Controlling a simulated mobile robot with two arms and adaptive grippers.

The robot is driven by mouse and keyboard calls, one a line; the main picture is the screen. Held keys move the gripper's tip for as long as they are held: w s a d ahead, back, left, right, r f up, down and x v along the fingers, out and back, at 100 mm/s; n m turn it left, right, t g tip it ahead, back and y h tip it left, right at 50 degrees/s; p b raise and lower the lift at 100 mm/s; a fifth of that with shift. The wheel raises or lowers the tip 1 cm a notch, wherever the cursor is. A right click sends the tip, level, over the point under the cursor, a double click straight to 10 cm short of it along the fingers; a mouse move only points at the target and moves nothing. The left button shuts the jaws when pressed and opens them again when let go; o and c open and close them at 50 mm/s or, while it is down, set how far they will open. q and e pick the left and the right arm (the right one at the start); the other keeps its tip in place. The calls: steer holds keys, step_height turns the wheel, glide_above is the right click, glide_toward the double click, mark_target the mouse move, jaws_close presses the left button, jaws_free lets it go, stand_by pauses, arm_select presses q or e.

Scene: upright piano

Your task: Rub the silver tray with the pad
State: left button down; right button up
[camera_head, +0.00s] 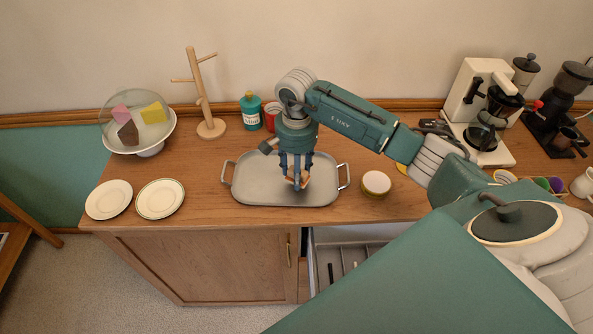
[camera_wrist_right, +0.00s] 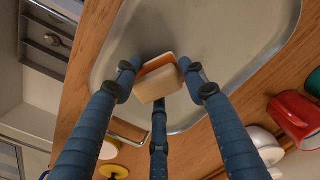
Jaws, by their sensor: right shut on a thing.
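The silver tray (camera_head: 256,186), a grey rectangle with rounded corners and a handle at each end, lies flat on the wooden cabinet top; part of it also shows in the wrist view (camera_wrist_right: 225,35). My right gripper (camera_head: 297,178) points down over the tray, right of its middle. Its blue fingers are shut on the pad (camera_wrist_right: 157,82), a small pale block with an orange layer. In the head view the fingers partly hide the pad. The pad is at or very near the tray's surface; I cannot tell if they touch. My left gripper is not in view.
A wooden mug tree (camera_head: 203,95), teal bottle (camera_head: 250,110) and red mug (camera_head: 271,113) stand behind. Stacked dishes (camera_head: 376,183) sit close right. An open drawer (camera_head: 335,262) is below; a coffee machine (camera_head: 480,105) stands back right.

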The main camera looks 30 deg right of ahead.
steer(key=shift+f+b, duration=1.05)
steer(key=shift+b, duration=0.05)
steer(key=shift+w+d+b, duration=0.65)
steer(key=shift+w+b, duration=0.25)
steer(key=shift+w, duration=0.05)
steer(key=shift+w+d+r+b, duration=0.1)
steer(key=shift+w+d+b, duration=0.4)
steer(key=shift+w, duration=0.1)
